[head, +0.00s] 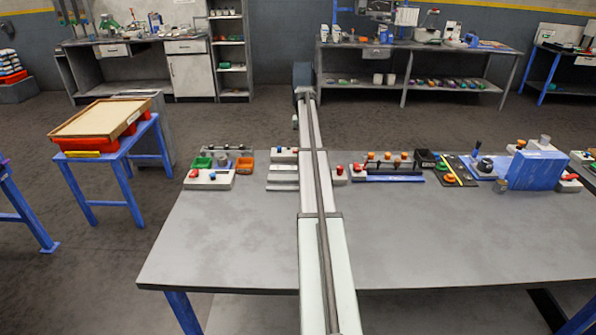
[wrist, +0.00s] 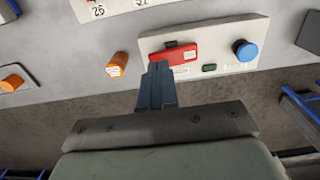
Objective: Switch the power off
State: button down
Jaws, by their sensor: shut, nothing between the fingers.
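In the wrist view a pale control box carries a red switch-like part (wrist: 176,54) with a dark piece at its upper edge, a round blue button (wrist: 245,49) and a small green piece (wrist: 209,68). Which of these is the power control I cannot tell; the lettering is too small to read. My gripper (wrist: 157,68) is shut and empty. Its fingertips overlap the left end of the red part in the picture; whether they touch it I cannot tell.
Orange knobs (wrist: 117,64) lie left of the box in the wrist view. In the head view, the grey table (head: 220,240) has several control boxes along its far edge, with a blue box (head: 538,170) at right. The table's near part is clear.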

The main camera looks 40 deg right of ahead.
jog(key=shift+f, duration=0.95)
dwell(0.6)
jog(key=shift+r, duration=3.55)
